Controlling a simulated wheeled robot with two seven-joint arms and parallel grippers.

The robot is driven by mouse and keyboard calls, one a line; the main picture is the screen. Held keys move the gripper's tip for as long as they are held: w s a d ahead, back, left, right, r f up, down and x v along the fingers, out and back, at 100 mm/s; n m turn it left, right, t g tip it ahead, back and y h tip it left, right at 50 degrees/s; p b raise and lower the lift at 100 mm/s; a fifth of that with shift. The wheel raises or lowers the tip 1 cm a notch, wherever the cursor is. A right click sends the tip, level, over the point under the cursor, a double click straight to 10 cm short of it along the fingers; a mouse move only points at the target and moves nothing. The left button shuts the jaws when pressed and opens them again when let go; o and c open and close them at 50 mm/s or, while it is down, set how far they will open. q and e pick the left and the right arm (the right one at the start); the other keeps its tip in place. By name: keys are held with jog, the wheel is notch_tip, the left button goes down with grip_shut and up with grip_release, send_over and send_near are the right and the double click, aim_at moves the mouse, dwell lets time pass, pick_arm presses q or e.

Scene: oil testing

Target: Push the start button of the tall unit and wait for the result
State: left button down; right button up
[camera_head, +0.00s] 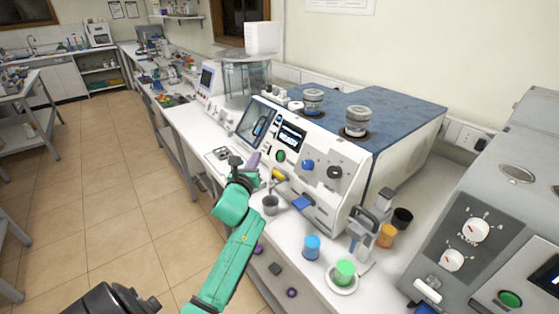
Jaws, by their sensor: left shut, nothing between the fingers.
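A white bench unit (322,145) with a blue top stands in the middle of the counter. Its front has a small lit screen (291,137), a green round button (281,156), a blue knob (308,165) and a dark knob (334,172). A narrow white unit (207,79) with a touchscreen stands farther back, beside a clear vessel. I cannot tell for sure which one is the tall unit. My left gripper (235,160) is shut and empty, in front and to the left of the green button, apart from it in the picture. My right gripper is not in view.
A grey machine (470,235) with white dials and a green button (510,299) fills the right edge. Blue (311,248), green (344,272) and orange (387,236) cups stand near the counter's front. A grey cup (270,205) is close to my left arm. The floor at left is clear.

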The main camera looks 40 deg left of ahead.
aim_at(280, 156)
pick_arm(q)
jog(key=w+f+b, duration=0.1)
jog(key=w, duration=0.1)
jog(key=w+d+f+b, duration=0.1)
jog(key=b, duration=0.1)
jog(key=w+b, duration=0.1)
jog(key=w, duration=0.1)
jog(key=shift+w+d+f, duration=0.35)
jog(key=shift+f, duration=0.05)
dwell(1.5)
jog(key=shift+w+d+f+b, duration=0.15)
jog(key=shift+w+f+b, duration=0.05)
jog(key=shift+w+b, duration=0.25)
